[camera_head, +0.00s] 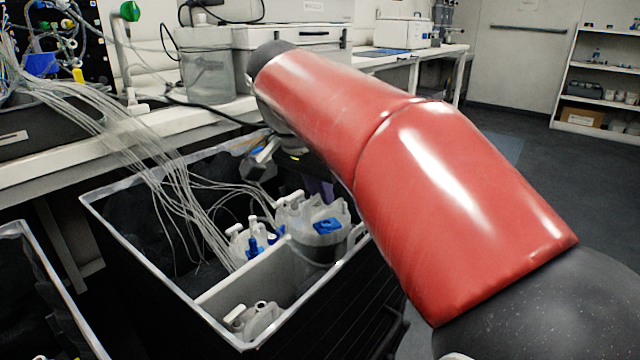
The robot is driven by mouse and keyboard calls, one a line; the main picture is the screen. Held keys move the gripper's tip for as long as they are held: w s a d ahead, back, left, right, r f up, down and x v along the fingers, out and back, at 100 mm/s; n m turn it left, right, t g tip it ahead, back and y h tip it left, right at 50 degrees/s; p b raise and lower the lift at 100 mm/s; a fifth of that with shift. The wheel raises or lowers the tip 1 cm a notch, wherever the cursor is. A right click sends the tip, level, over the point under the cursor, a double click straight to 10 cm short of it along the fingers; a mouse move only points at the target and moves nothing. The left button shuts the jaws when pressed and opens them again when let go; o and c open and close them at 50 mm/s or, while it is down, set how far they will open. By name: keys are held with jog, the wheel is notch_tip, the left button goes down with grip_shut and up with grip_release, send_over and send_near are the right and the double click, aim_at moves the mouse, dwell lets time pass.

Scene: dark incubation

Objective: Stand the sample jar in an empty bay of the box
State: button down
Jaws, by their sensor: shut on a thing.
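The box (150,262) is black with a pale rim and pale dividers, below and left of my red arm. One bay holds a clear vessel with a white and blue top (318,228), and a front bay holds a white fitting (250,318). The back left part looks dark, with tubes hanging into it. My gripper (262,163) is partly in view over the back of the box, mostly hidden by my arm. A dark purple thing (320,189), perhaps the held sample jar, shows below my arm; its outline and the fingers' grip are hidden.
A bundle of clear tubes (160,165) runs from the bench (60,172) down into the box. Another dark bin (42,275) stands at the lower left. A clear container (207,75) stands on the bench behind. Open floor (500,150) lies to the right.

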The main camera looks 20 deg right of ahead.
notch_tip(320, 180, down, 14)
jog(key=b, duration=1.1)
jog(key=shift+f, duration=0.1)
jog(key=shift+a, duration=0.15)
dwell(0.7)
jog(key=shift+f+b, duration=0.2)
jog(key=shift+b, duration=0.1)
jog(key=shift+s+f+b, duration=0.1)
jog(key=shift+f+b, duration=0.3)
jog(key=shift+f, duration=0.2)
jog(key=c, duration=1.7)
grip_release()
jog(key=shift+f, duration=0.1)
jog(key=shift+o, duration=1.3)
jog(key=shift+r, duration=0.2)
